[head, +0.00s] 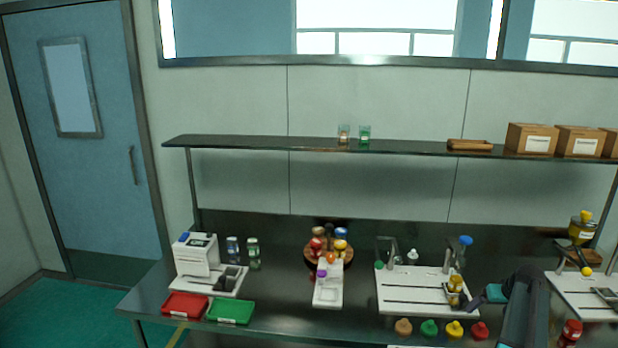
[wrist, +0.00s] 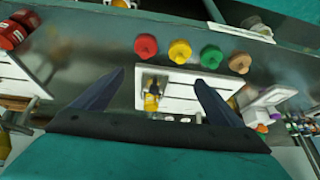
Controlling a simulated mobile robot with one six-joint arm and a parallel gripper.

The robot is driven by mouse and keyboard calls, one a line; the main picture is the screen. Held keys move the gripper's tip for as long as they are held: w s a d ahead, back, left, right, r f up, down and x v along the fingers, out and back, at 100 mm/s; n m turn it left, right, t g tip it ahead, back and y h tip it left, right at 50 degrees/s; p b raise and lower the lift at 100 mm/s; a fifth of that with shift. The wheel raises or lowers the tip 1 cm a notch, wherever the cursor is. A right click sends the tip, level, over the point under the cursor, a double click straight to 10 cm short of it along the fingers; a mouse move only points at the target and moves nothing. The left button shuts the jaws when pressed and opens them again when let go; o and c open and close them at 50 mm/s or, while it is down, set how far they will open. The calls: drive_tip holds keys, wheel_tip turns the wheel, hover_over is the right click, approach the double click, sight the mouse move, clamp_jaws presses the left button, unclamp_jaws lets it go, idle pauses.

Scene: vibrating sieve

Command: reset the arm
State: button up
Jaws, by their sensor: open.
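My gripper (wrist: 159,76) is open, with its two dark fingers spread wide and nothing visible held between them. In the head view my gripper (head: 472,303) is at the lower right, over the right part of a white board (head: 422,303) on the bench. A bottle with yellow contents (head: 455,290) stands on that board beside the fingers. In the wrist view the bottle (wrist: 152,97) appears between the fingers, farther from the camera. I cannot tell whether the fingers touch it. My arm hides part of the bench at the right.
Red (head: 480,330), yellow (head: 455,330), green (head: 429,328) and brown (head: 403,327) caps line the bench front. A second board (head: 590,299) is right of my arm, near a red jar (head: 571,332). A shelf (head: 250,144) spans above. The bench between the boards at left is partly clear.

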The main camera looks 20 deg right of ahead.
drive_tip(key=s+a+f+n+g+y+b, duration=0.1)
drive_tip(key=a+f+g+y+b, duration=0.1)
drive_tip(key=a+f, duration=1.5)
drive_tip(key=s+a+f+n+g+y+b, duration=0.1)
drive_tip(key=a+f+g+b, duration=0.2)
drive_tip(key=a+f, duration=1.35)
drive_tip(key=s+a+f+n+g+b, duration=0.1)
drive_tip(key=s+a+f, duration=0.3)
drive_tip(key=a, duration=0.5)
drive_tip(key=s+a+f+g+b, duration=0.1)
drive_tip(key=s+a+g, duration=0.1)
drive_tip(key=s+a, duration=0.6)
drive_tip(key=s+a+f+g+b, duration=0.1)
drive_tip(key=s+a+f, duration=0.2)
drive_tip(key=s+a, duration=0.2)
drive_tip(key=s+a+f+n+g+h+b, duration=0.1)
drive_tip(key=s+a, duration=0.4)
drive_tip(key=s, duration=0.6)
wheel_tip(320, 180, down, 2)
drive_tip(key=shift+a+f+g+h, duration=0.1)
drive_tip(key=shift+a+g+h, duration=0.25)
drive_tip(key=shift+g, duration=0.25)
